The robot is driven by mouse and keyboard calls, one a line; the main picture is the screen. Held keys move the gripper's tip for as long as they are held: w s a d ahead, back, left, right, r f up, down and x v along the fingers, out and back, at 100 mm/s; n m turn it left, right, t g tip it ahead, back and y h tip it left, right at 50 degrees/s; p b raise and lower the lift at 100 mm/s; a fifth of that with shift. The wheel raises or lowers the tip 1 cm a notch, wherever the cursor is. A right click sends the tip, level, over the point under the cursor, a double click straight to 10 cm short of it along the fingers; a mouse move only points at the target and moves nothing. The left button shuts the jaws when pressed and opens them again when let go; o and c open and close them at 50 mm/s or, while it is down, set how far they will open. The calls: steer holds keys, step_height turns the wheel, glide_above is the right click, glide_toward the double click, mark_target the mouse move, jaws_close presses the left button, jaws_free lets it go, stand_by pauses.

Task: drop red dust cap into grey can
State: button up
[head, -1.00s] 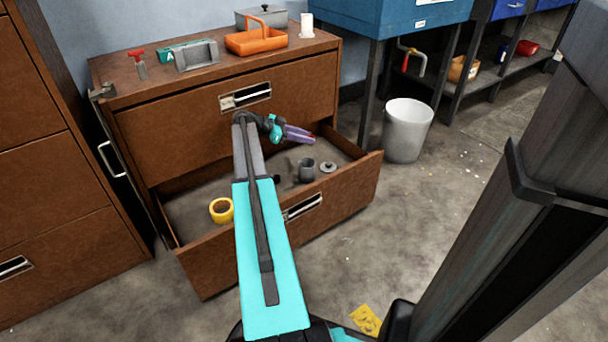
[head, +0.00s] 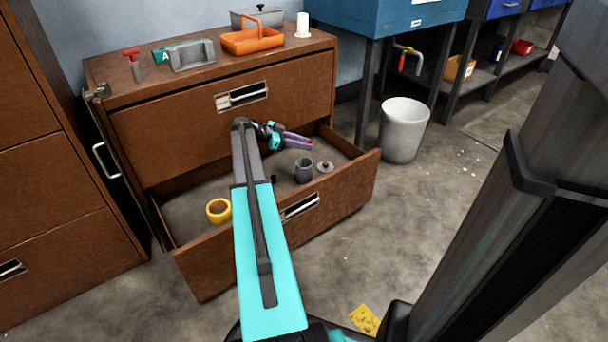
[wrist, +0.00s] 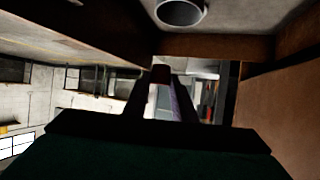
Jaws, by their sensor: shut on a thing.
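The red dust cap (wrist: 160,74) shows dark red between my fingertips in the wrist view. My gripper (head: 304,143) is shut on it, with its purple fingers pointing right. In the head view the cap is too small to make out clearly. The grey can (head: 304,171) stands upright in the open lower drawer, its mouth facing up. My gripper is above the drawer floor, behind and above the can in the head view. The can's round mouth also shows at the top of the wrist view (wrist: 181,13), apart from the cap.
The open drawer (head: 352,171) also holds a yellow tape roll (head: 218,210) and a small grey lid (head: 324,167) beside the can. The upper drawer front (head: 180,140) stands close behind my gripper. A white bin (head: 403,130) stands right of the cabinet.

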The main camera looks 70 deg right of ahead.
steer(key=shift+f+b, duration=0.3)
steer(key=shift+f, duration=1.15)
steer(key=o, duration=1.1)
steer(key=shift+w, duration=0.1)
steer(key=p+v, duration=0.4)
steer(key=v, duration=0.9)
steer(key=shift+w+a+r, duration=0.15)
steer(key=shift+w, duration=0.15)
steer(key=shift+s+r, duration=0.1)
step_height(320, 180, up, 9)
steer(key=p, duration=0.9)
